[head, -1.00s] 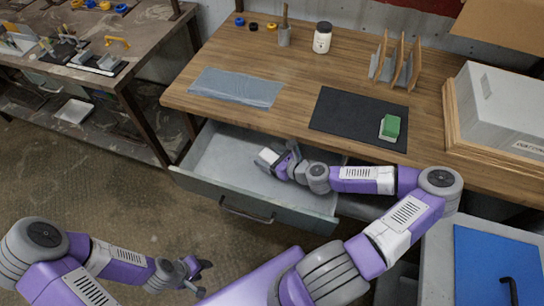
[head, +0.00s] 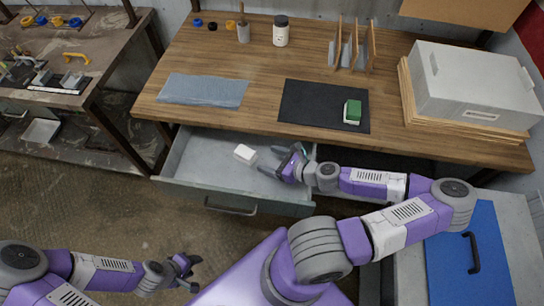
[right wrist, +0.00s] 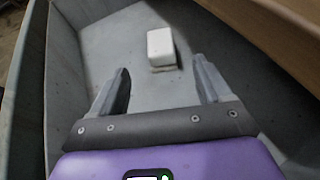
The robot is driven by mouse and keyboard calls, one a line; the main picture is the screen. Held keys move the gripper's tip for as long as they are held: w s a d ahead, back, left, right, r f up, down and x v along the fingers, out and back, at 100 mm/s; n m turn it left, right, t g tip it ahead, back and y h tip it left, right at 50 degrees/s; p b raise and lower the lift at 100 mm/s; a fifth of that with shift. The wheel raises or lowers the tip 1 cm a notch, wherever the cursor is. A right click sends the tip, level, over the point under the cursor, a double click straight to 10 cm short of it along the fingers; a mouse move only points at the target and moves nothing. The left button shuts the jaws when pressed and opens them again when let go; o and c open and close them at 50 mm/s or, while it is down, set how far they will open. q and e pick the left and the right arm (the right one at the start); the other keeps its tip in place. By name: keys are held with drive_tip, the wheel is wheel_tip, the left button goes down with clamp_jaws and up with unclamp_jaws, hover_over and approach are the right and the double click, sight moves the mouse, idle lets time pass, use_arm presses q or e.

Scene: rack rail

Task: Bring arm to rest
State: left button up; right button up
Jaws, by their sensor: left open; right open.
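My right gripper (head: 281,166) is open inside the pulled-out grey drawer (head: 205,194). A small white block (head: 245,153) lies on the drawer floor to the left of the right gripper, apart from it. In the right wrist view the white block (right wrist: 161,47) sits beyond the open fingertips (right wrist: 160,75), with nothing between the fingers. My left gripper (head: 192,271) is open and empty, low over the floor at the lower left.
The wooden workbench (head: 200,105) bears a blue-grey cloth (head: 203,90), a black mat (head: 310,105) with a green-and-white block (head: 353,112), a white jar (head: 281,31), upright dividers (head: 350,50) and a grey box (head: 475,85). A blue panel (head: 460,250) is at the lower right.

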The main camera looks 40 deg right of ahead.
sight(245, 152)
idle(0.7)
drive_tip(key=shift+w+a+f+b, duration=0.2)
drive_tip(key=shift+w+f+b, duration=0.25)
drive_tip(key=shift+b, duration=0.25)
drive_tip(key=b+x, duration=0.4)
drive_tip(key=x, duration=0.6)
drive_tip(key=shift+w+a, duration=0.1)
drive_tip(key=shift+w, duration=0.25)
drive_tip(key=shift+f, duration=0.15)
